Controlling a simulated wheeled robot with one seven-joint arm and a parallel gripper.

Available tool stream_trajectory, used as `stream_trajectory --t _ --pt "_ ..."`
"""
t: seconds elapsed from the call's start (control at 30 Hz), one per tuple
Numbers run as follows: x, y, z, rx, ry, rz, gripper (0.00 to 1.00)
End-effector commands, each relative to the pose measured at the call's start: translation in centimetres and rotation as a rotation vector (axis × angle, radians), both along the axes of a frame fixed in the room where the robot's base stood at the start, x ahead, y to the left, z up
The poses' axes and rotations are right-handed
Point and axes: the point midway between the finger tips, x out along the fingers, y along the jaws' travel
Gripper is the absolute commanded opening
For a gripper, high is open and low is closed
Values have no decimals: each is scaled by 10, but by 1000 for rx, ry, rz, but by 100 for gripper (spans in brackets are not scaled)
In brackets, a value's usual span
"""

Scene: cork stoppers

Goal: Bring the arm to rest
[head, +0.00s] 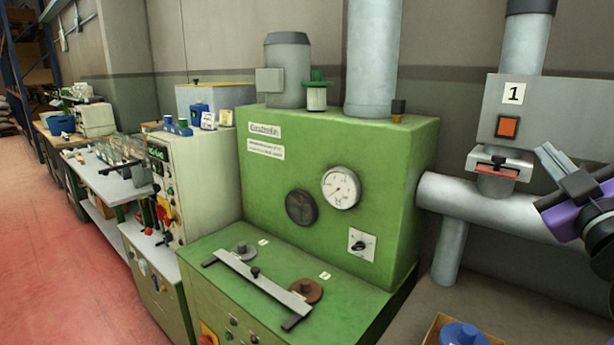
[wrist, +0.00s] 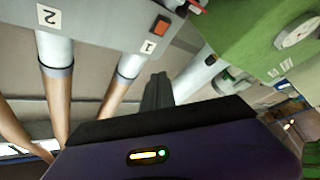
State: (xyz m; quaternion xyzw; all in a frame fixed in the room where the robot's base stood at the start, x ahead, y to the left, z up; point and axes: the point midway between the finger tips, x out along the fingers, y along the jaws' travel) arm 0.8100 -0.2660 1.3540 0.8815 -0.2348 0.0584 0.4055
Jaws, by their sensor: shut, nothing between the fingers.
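My gripper (head: 538,158) is at the right edge of the head view, raised in front of the grey panel marked 1. Its grey fingers are together with nothing between them, and its purple body is partly cut off by the frame. In the wrist view the closed fingers (wrist: 158,88) point up from the dark palm, seen against the wall and pipes. No cork stopper can be made out in either view.
A green machine (head: 400,180) with gauges stands left of my gripper. A grey pipe (head: 490,210) runs just below it. The panel (head: 550,105) with an orange button is behind. A box with a blue item (head: 463,334) sits lower right. Red floor (head: 60,250) is open at left.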

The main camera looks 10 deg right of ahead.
Motion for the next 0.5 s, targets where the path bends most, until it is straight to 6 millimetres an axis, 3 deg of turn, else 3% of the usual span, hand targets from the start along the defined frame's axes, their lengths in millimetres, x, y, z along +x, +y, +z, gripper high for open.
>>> stream_trajectory --t 0.27,0.5 --pt "-18 40 -83 228 -136 93 0" --pt "-50 86 -154 398 -189 190 0"
